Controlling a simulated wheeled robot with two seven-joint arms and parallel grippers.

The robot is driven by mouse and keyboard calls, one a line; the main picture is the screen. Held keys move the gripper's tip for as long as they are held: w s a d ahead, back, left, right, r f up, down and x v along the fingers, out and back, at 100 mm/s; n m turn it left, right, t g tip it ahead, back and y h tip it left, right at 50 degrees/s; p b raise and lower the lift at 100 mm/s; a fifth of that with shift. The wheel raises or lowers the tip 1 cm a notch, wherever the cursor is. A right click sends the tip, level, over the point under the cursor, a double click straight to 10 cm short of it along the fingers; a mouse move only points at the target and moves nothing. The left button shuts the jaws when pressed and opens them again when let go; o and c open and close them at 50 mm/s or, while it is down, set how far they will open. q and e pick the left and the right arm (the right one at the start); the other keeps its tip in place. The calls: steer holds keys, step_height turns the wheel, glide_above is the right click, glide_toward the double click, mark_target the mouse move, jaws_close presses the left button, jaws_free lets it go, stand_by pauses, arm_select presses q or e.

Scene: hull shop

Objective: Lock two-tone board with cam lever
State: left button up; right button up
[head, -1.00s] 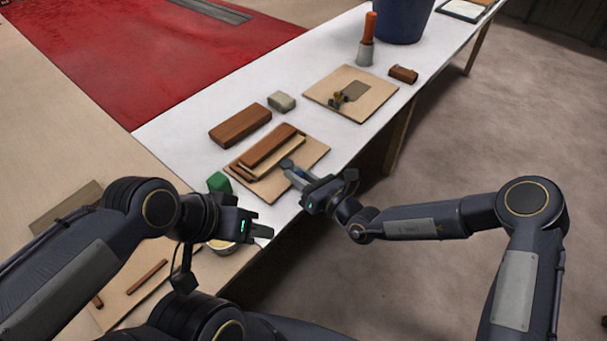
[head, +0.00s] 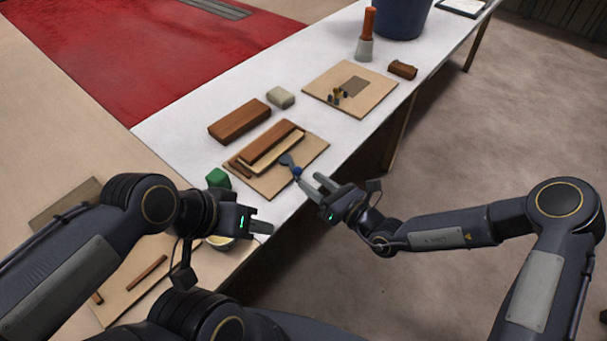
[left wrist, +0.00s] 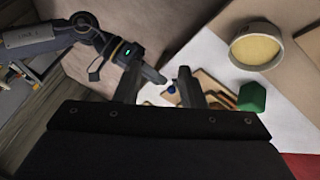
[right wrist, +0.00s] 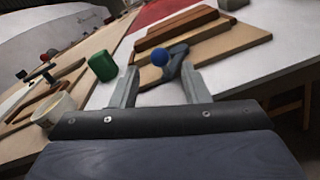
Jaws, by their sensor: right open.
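The two-tone board (head: 271,143), dark brown with a pale strip along its front, lies on a light plywood base (head: 272,187) on the white table. The cam lever (head: 287,160), a grey arm with a blue ball knob (head: 297,170), sits at the board's near right side, its knob toward my right gripper. My right gripper (head: 322,182) is open and empty, just right of the knob. In the right wrist view the knob (right wrist: 160,57) shows beyond and between the fingertips. My left gripper (head: 267,227) is open and empty near the table's front edge; its spread fingers show in the left wrist view (left wrist: 158,78).
A green block (head: 218,178) and a cup of yellow stuff (head: 220,241) stand near my left gripper. A loose brown block (head: 239,120) and a grey block (head: 281,97) lie behind the base. Another plywood plate (head: 375,95) is further right, with an orange-handled tool (head: 368,35) behind.

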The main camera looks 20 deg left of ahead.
steer(key=shift+v, duration=0.85)
